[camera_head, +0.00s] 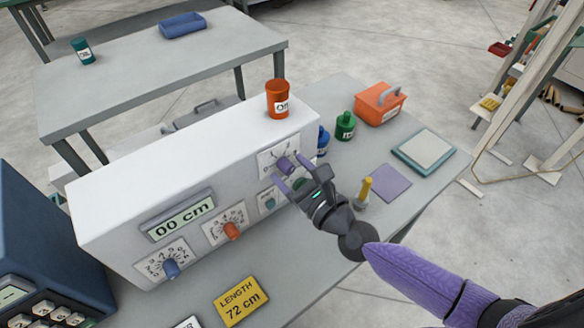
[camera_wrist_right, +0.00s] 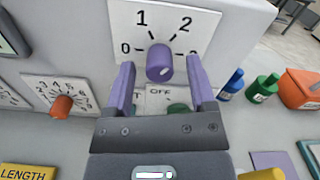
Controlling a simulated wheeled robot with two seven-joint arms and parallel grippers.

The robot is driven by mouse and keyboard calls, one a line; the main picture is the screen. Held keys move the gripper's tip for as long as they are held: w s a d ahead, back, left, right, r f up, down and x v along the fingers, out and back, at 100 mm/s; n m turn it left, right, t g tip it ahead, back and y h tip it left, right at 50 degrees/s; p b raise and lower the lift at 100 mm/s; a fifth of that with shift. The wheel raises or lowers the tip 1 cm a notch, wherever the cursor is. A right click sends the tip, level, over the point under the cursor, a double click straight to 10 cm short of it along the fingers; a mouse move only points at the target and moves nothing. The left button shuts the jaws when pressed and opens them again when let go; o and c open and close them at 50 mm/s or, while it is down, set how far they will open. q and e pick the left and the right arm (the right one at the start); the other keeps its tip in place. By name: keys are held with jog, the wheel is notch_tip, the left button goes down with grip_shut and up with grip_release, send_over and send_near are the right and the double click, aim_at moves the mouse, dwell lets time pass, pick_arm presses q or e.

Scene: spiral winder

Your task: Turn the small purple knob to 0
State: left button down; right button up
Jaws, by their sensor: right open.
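The small purple knob (camera_head: 285,164) sits on a white dial plate at the right end of the white machine's front. In the right wrist view the knob (camera_wrist_right: 160,62) is in front of a plate marked 0, 1, 2 and a partly hidden number at right. Which number it points to I cannot tell. My right gripper (camera_head: 293,174) is open, its purple fingers on either side of the knob. In the right wrist view the fingers (camera_wrist_right: 160,78) show gaps to the knob. My left gripper is not in view.
The machine (camera_head: 200,150) also carries an orange knob (camera_head: 232,230), a blue knob (camera_head: 171,268) and a "00 cm" display (camera_head: 180,219). A yellow card (camera_head: 241,301) reads LENGTH 72 cm. An orange jar (camera_head: 277,100) stands on top. Bottles and an orange box (camera_head: 380,103) stand at right.

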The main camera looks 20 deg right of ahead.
jog(key=shift+w, duration=0.1)
grip_shut()
